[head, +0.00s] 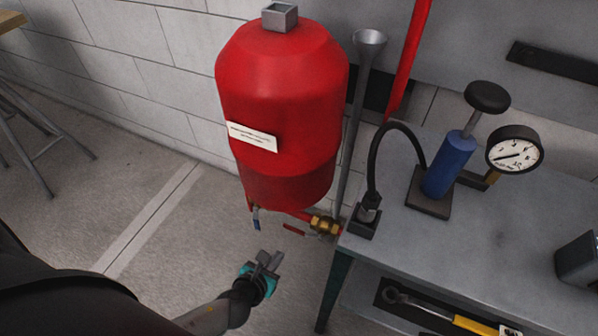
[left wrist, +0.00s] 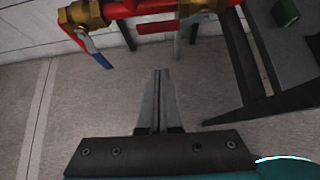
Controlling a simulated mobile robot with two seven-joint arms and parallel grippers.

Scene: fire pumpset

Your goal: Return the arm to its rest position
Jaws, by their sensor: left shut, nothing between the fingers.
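My left gripper (head: 268,261) is low in the head view, in front of and below the red tank (head: 282,100). Its fingers are together with nothing between them. In the left wrist view the closed fingers (left wrist: 158,85) point at the pipework and touch nothing that I can see. A blue-handled valve (head: 256,218) and a brass valve (head: 325,225) with a red lever sit on the pipe under the tank. The blue handle (left wrist: 96,50) shows at upper left in the left wrist view. My right gripper is in neither view.
A grey workbench (head: 480,240) stands to the right, with a blue hand pump (head: 450,165), a pressure gauge (head: 514,150) and a black hose (head: 385,140). A yellow-handled tool (head: 465,323) lies on its lower shelf. A stool (head: 40,130) stands far left. Floor between is clear.

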